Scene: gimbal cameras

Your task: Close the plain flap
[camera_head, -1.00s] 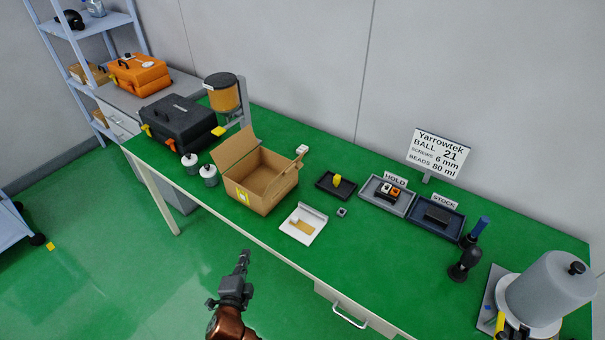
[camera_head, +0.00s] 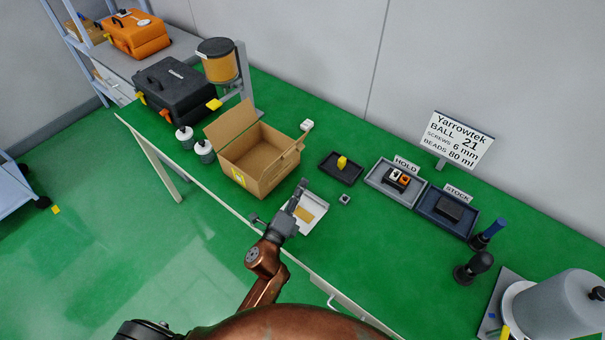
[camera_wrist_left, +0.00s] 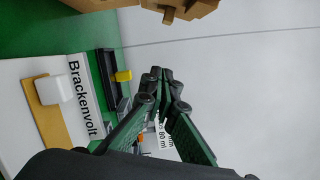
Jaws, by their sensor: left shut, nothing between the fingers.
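An open cardboard box (camera_head: 262,184) stands on the green bench, with a yellow label on its front. A tall plain flap (camera_head: 229,124) stands up at its back left; a narrower flap (camera_head: 299,144) stands out at its right end. Part of the box (camera_wrist_left: 182,8) shows at the top of the left wrist view. My left gripper (camera_head: 302,186) is shut and empty, just right of the box's front corner and above a white tray. Its closed fingertips show in the left wrist view (camera_wrist_left: 164,84). My right gripper is not in view.
The white tray (camera_head: 314,223) is under my left gripper, and its "Brackenvolt" lettering shows in the wrist view. A dark tray (camera_head: 329,174) with a yellow piece, HOLD and STOCK trays lie to the right. Two white-capped bottles (camera_head: 204,151) stand left of the box.

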